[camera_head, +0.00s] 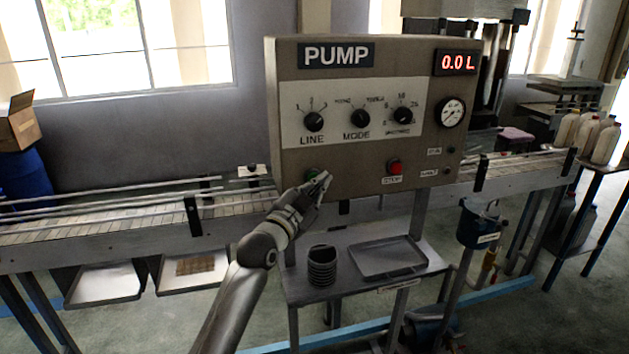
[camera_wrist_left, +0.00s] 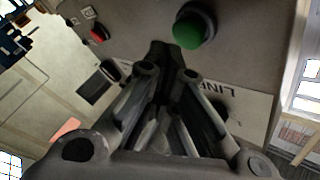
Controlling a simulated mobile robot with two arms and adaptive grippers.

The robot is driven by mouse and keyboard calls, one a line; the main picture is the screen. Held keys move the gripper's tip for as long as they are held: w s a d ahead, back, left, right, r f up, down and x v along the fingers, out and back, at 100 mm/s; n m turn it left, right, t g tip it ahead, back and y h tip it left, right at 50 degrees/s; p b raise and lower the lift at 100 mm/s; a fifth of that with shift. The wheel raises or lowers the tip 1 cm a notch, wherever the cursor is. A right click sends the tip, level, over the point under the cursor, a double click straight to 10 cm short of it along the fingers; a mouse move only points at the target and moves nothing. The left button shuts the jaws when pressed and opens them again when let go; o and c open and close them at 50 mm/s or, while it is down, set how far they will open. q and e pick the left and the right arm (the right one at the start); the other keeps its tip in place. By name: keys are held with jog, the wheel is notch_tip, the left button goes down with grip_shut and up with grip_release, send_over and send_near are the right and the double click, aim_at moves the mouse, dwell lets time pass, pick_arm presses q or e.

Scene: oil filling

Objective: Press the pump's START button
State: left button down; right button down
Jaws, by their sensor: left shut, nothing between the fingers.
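The pump panel (camera_head: 366,120) is a grey-brown box with a PUMP label, three black knobs, a round gauge and a red display reading 0.0 L. A green button (camera_head: 311,174) sits at its lower left, partly hidden by my left gripper (camera_head: 322,181). The green button also shows in the left wrist view (camera_wrist_left: 194,27), just beyond the fingertips and a little to their right. The fingers (camera_wrist_left: 165,62) are shut and empty. I cannot tell whether they touch the panel. A red button (camera_head: 394,167) with a small label is at the panel's lower middle. My right gripper is not in view.
A conveyor (camera_head: 140,222) runs behind the panel. Below the panel, a small table holds a dark ribbed cup (camera_head: 322,266) and a metal tray (camera_head: 388,258). White bottles (camera_head: 605,142) stand at the far right. A blue funnel-like container (camera_head: 478,224) is right of the table.

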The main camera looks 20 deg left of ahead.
pick_arm(q)
jog(key=shift+w+a, duration=0.2)
jog(key=shift+w, duration=0.1)
jog(key=shift+w+a+b, duration=0.3)
jog(key=shift+w+a, duration=0.05)
jog(key=shift+w, duration=0.1)
dwell(0.9)
dwell(0.3)
jog(key=shift+s+d+p, duration=0.55)
jog(key=shift+s+p, duration=0.05)
jog(key=shift+s, duration=0.2)
jog(key=s+d+p, duration=0.1)
jog(key=s, duration=0.1)
jog(key=s+d+p, duration=0.1)
jog(key=s, duration=0.1)
jog(key=shift+d+p, duration=0.4)
